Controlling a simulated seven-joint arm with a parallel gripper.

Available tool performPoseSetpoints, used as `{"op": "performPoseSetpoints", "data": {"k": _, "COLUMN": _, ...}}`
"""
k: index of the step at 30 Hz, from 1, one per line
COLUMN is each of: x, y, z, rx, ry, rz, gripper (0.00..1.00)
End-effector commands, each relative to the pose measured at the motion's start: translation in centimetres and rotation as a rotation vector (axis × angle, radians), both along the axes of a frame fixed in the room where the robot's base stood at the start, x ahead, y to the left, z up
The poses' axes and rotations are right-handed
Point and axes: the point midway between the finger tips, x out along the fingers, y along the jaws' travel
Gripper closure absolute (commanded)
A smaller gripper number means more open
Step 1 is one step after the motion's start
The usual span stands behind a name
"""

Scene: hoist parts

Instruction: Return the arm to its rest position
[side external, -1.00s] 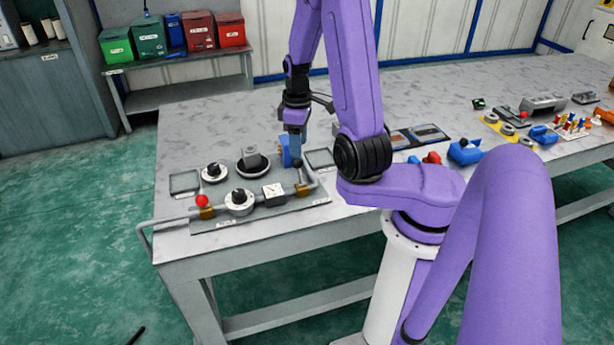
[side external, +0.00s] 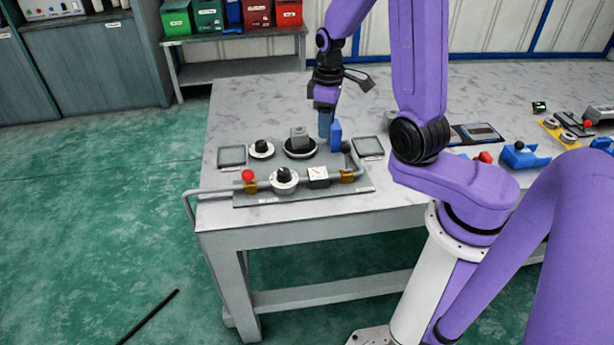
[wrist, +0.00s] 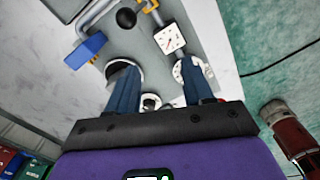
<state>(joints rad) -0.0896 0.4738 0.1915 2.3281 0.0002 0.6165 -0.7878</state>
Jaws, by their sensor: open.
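My gripper (side external: 325,134) hangs fingers-down above the back of the pipe panel (side external: 325,190) on the table. Its two blue fingers stand apart with nothing between them in the wrist view (wrist: 158,78). The wrist view shows the blue block (wrist: 85,50) outside the fingers, at the left. The fingers partly hide the round parts below.
A pipe with a red ball (side external: 247,175) and a square gauge (side external: 318,174) runs along the panel's front. The gauge also shows in the wrist view (wrist: 170,38). Grey trays (side external: 231,155) flank the panel. More parts lie farther right. The table's back left (side external: 250,105) is clear.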

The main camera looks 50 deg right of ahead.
Motion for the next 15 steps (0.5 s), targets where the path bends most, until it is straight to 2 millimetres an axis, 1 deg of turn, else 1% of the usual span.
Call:
{"op": "performPoseSetpoints", "data": {"k": 3, "x": 0.4, "y": 1.6, "z": 0.7, "rx": -0.001, "ry": -0.003, "rz": 0.047, "gripper": 0.49}}
{"op": "performPoseSetpoints", "data": {"k": 8, "x": 0.5, "y": 3.8, "z": 1.4, "rx": 0.000, "ry": -0.005, "rz": 0.107, "gripper": 0.49}}
{"op": "performPoseSetpoints", "data": {"k": 15, "x": -0.4, "y": 6.8, "z": 2.6, "rx": 0.001, "ry": -0.007, "rz": 0.197, "gripper": 0.49}}
